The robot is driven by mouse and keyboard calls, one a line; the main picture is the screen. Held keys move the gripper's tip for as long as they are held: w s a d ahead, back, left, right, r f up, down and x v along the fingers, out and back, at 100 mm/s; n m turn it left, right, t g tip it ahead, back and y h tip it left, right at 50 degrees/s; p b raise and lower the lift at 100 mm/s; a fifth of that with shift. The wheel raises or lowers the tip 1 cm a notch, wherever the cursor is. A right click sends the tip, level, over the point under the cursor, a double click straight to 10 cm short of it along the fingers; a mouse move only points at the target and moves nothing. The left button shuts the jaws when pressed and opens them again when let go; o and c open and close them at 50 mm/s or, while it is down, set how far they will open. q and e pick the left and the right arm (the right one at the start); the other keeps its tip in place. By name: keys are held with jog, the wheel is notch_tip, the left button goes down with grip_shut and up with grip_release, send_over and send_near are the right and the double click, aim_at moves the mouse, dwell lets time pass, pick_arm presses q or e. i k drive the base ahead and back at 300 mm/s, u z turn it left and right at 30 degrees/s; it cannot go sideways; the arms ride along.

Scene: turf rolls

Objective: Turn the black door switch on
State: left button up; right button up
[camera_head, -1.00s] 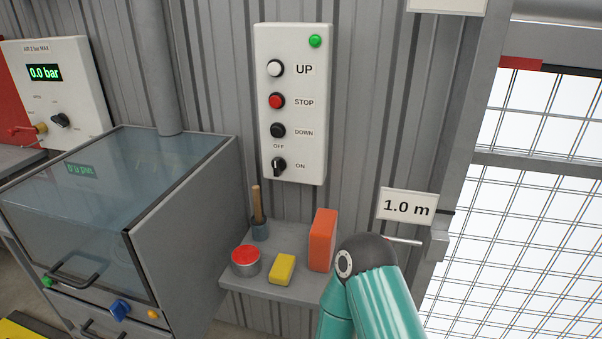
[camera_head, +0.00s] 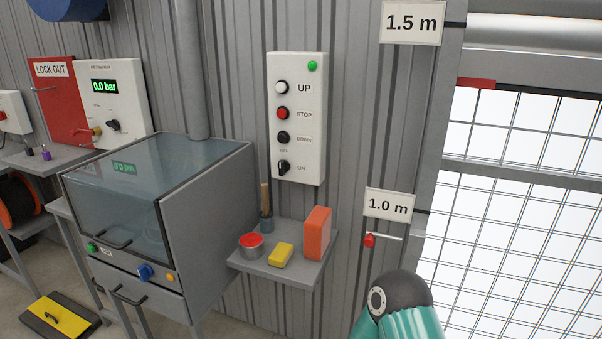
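The black door switch (camera_head: 283,168) is the lowest control on the white wall panel (camera_head: 299,150), between the small OFF and ON labels. Its knob looks roughly upright, but it is too small to be sure which label it points to. Above it sit a black DOWN button, a red STOP button and a white UP button. A green lamp (camera_head: 313,66) is at the panel's top right. A teal arm link of mine with a dark joint shows at the lower right, below and apart from the panel. Neither gripper is in view.
A shelf (camera_head: 296,273) below the panel holds a red-topped can (camera_head: 250,245), a yellow block (camera_head: 281,255), an orange block (camera_head: 317,233) and a wooden-handled tool in a cup. A glass-topped cabinet (camera_head: 215,215) stands left. A mesh door (camera_head: 510,230) is right.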

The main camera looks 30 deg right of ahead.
aim_at(283, 166)
jog(key=u, duration=0.15)
jog(key=i, duration=0.9)
jog(key=z, duration=0.05)
